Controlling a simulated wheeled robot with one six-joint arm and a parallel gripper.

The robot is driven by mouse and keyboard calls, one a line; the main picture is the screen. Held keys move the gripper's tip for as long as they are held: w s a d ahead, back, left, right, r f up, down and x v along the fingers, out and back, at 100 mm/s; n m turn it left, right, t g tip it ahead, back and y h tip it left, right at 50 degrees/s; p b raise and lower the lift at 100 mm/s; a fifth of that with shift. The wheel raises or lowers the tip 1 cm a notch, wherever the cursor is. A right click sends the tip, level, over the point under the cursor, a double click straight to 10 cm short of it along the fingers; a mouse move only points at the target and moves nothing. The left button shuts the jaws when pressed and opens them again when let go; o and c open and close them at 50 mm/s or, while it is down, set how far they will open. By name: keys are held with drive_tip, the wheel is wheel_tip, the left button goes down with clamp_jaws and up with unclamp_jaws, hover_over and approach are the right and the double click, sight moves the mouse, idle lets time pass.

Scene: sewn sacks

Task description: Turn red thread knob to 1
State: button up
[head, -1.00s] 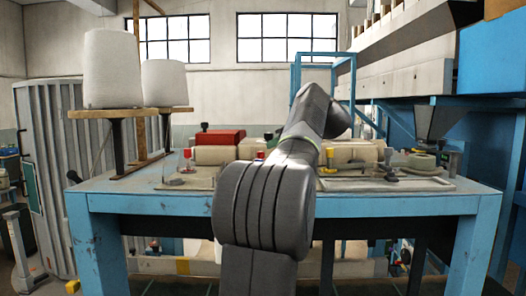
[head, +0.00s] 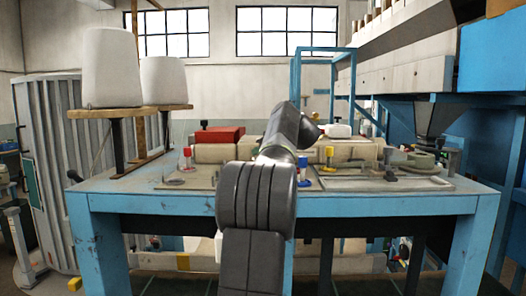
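A small knob with a red top (head: 187,153) stands on a thin stem at the left of the blue-framed table.
The blue table (head: 140,203) carries cream sacks (head: 352,150) and a red block (head: 217,135). Two large white thread cones (head: 111,68) stand on a wooden shelf at left. A dark knob (head: 390,174) and a grey-green round part (head: 421,160) are at right.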

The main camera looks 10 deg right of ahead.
clamp_jaws()
drive_tip(key=shift+s+a+m+t+h, duration=0.1)
drive_tip(key=shift+a+m+t+h, duration=0.15)
drive_tip(key=shift+m+h, duration=0.6)
drive_tip(key=shift+m+t+h, duration=0.25)
drive_tip(key=shift+m+h, duration=0.5)
drive_tip(key=shift+h, duration=0.2)
drive_tip(key=shift+o, duration=1.9)
unclamp_jaws()
drive_tip(key=shift+d, duration=0.1)
drive_tip(key=shift+s, duration=0.1)
drive_tip(key=b+v, duration=0.3)
drive_tip(key=v, duration=1)
drive_tip(key=shift+s, duration=0.3)
